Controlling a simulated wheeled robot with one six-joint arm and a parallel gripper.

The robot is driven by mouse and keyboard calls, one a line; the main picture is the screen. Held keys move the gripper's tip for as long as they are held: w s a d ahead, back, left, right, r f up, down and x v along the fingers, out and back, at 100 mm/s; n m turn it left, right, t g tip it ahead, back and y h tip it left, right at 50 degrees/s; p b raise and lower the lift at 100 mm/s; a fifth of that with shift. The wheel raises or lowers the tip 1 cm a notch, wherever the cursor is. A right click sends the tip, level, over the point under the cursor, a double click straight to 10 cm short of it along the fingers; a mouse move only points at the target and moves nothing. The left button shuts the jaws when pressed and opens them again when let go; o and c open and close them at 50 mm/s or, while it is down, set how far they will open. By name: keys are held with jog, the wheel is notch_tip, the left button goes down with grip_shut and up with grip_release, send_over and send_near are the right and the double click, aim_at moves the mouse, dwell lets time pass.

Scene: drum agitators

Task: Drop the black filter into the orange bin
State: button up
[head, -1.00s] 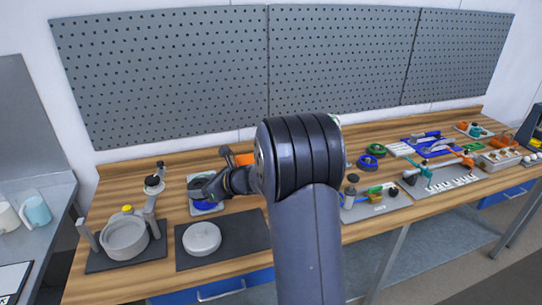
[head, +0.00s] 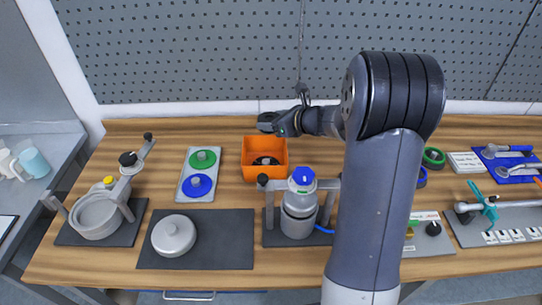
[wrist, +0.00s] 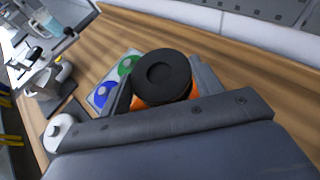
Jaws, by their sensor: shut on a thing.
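My gripper (head: 266,124) is shut on the black filter, a round black disc (wrist: 162,74) with a recessed centre, seen between the two fingers in the wrist view. In the head view the gripper is at the back of the table, above and behind the orange bin as pictured. The orange bin (head: 247,160) is an open box on the table with a dark round item with pale parts inside. In the wrist view, orange bin parts (wrist: 139,103) show behind and below the filter, which hides most of the bin.
A grey tray with a green disc (head: 202,159) and a blue disc (head: 197,185) lies left of the bin. A blue-capped canister (head: 299,205) on a stand is in front.

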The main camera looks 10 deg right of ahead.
notch_tip(320, 180, down, 6)
jog(key=b, duration=0.4)
jog(key=shift+a+r, duration=0.1)
jog(key=o, duration=1)
jog(key=shift+o, duration=0.2)
jog(key=b+v, duration=0.1)
jog(key=v, duration=0.9)
jog(key=shift+s+b, duration=0.35)
jog(key=shift+b, duration=0.05)
jog(key=shift+r, duration=0.15)
